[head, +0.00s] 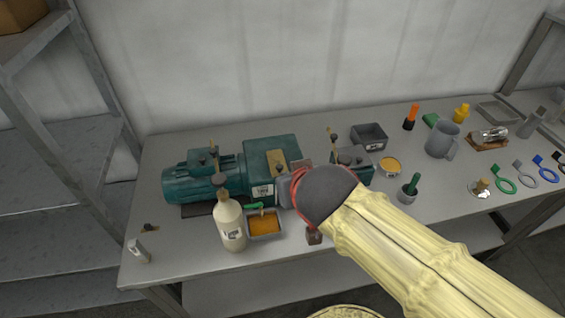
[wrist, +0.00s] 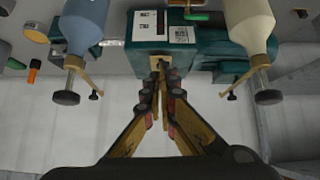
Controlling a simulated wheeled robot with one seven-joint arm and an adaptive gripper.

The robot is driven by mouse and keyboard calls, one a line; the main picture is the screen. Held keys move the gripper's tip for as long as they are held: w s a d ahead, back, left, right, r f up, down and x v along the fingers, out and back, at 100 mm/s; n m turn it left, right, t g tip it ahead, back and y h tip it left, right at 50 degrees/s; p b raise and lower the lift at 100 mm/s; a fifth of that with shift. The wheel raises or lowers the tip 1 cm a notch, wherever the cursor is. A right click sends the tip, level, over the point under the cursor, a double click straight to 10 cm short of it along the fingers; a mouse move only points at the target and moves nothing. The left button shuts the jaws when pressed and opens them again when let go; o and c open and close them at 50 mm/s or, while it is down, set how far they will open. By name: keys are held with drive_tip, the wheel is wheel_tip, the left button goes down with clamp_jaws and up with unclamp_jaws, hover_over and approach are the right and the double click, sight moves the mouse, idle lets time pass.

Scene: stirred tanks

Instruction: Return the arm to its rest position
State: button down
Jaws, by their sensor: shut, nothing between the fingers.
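My arm reaches in from the lower right of the head view, sleeved in pale yellow, and ends in a dark rounded wrist over the bench. In the wrist view my gripper (wrist: 162,90) has its fingers together with nothing between them. The fingertips lie in front of the green gearbox (wrist: 146,50); I cannot tell whether they touch it. In the head view the gearbox (head: 262,158) stands behind and left of my wrist, joined to the green motor (head: 190,178). My fingers are hidden behind the wrist in the head view.
The grey bench (head: 160,150) is crowded. A cream bottle (head: 230,224) and an orange-filled tray (head: 264,226) stand at the front, left of my wrist. A grey jug (head: 439,142) and several coloured rings lie to the right. A shelf rack (head: 95,110) stands left.

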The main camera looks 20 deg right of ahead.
drive_tip(key=shift+s, duration=0.1)
drive_tip(key=s+a+f+n+g+y, duration=0.1)
drive_tip(key=s+f+g, duration=0.1)
drive_tip(key=s, duration=0.6)
drive_tip(key=shift+s+n+g+y, duration=0.3)
drive_tip(key=shift+n+g+y, duration=0.1)
drive_tip(key=shift+g, duration=0.1)
idle(0.6)
